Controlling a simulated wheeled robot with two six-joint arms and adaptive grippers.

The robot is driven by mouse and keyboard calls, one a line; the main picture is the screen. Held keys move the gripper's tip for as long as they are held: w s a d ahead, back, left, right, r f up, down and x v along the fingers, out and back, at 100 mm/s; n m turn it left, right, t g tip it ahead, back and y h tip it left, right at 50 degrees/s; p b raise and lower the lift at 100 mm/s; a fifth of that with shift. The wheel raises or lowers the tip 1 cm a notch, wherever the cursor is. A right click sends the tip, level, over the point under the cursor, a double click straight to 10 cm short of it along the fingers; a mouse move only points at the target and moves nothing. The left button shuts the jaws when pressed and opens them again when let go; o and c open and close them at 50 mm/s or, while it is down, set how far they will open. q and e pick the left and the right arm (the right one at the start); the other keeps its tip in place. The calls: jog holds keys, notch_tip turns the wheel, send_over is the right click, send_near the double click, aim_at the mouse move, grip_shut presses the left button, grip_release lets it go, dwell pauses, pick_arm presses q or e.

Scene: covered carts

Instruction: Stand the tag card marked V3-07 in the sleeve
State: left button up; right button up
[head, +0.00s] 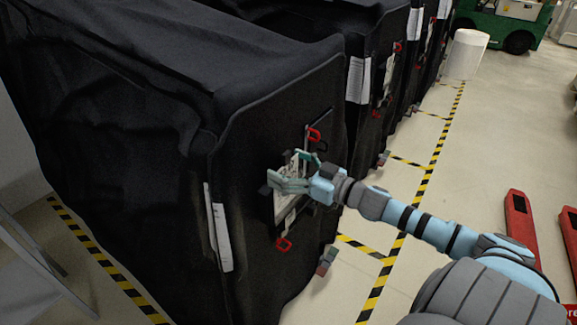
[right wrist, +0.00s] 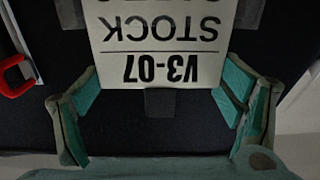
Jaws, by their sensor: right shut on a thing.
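The tag card marked V3-07 (right wrist: 160,45) fills the upper middle of the right wrist view, its print upside down, with STOCK on the line above. My right gripper (right wrist: 162,108) has its teal-padded fingers shut on the card's two side edges near its end. In the head view my right gripper (head: 288,181) is at the near cart's dark end panel, partly covering the card. Dark tabs show beside the card, and one small dark tab (right wrist: 160,103) lies at its end; I cannot tell whether these belong to the sleeve. My left gripper is out of view.
The black-covered cart (head: 235,185) fills the left and middle. A red clip (head: 315,135) hangs above the gripper and another red clip (head: 283,245) below it. A paper sheet (head: 221,238) hangs at the cover's near edge. More covered carts stand behind; the striped aisle is open at right.

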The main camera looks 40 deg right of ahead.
jog(key=o, duration=0.8)
jog(key=shift+o, duration=0.2)
